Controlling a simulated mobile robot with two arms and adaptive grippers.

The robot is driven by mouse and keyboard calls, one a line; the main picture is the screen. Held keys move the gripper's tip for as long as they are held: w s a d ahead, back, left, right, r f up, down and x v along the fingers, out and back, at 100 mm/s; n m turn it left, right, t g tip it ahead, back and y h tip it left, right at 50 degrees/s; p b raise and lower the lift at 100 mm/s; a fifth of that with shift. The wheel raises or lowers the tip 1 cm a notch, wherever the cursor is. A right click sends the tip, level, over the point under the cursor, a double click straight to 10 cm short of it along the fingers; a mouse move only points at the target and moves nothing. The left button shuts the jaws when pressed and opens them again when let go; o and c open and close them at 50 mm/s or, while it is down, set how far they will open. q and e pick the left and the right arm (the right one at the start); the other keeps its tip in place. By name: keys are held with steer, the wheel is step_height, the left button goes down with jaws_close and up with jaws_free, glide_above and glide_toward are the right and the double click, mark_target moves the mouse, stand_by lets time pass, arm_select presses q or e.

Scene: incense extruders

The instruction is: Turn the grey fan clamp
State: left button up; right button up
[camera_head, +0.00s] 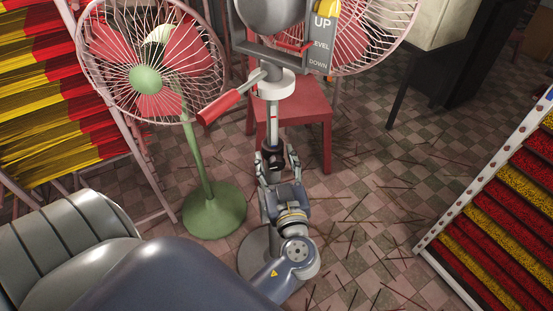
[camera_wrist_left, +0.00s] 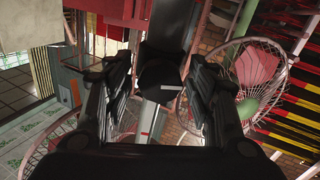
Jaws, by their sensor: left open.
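The grey fan clamp (camera_head: 272,157) is a dark grey collar low on the thin upright pole, below the red-handled lever. My left gripper (camera_head: 277,163) is open, with one finger on each side of the clamp. In the left wrist view the dark clamp (camera_wrist_left: 158,78) sits between the two open fingers of my left gripper (camera_wrist_left: 160,88). Gaps show beside it there, so the fingers do not look closed on it. Whether either finger touches it I cannot tell. My right gripper is not in view.
A green-based fan (camera_head: 146,80) stands at left, a pink-caged fan (camera_head: 350,38) behind. The red-handled lever (camera_head: 219,107) and an UP/LEVEL/DOWN sign (camera_head: 320,45) are above the clamp. A red stool (camera_head: 310,112) is behind. Incense racks (camera_head: 508,220) flank both sides; sticks litter the tiles.

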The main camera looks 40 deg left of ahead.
arm_select(q)
steer(key=c, duration=1.1)
steer(key=shift+m, duration=0.3)
steer(key=shift+m+b, duration=0.35)
steer(key=shift+m, duration=1.55)
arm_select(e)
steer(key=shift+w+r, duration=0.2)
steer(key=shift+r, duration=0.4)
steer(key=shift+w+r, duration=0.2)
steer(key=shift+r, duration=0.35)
arm_select(q)
steer(key=o, duration=1.1)
steer(key=shift+d, duration=0.1)
steer(key=v, duration=0.7)
steer(key=shift+s, duration=0.15)
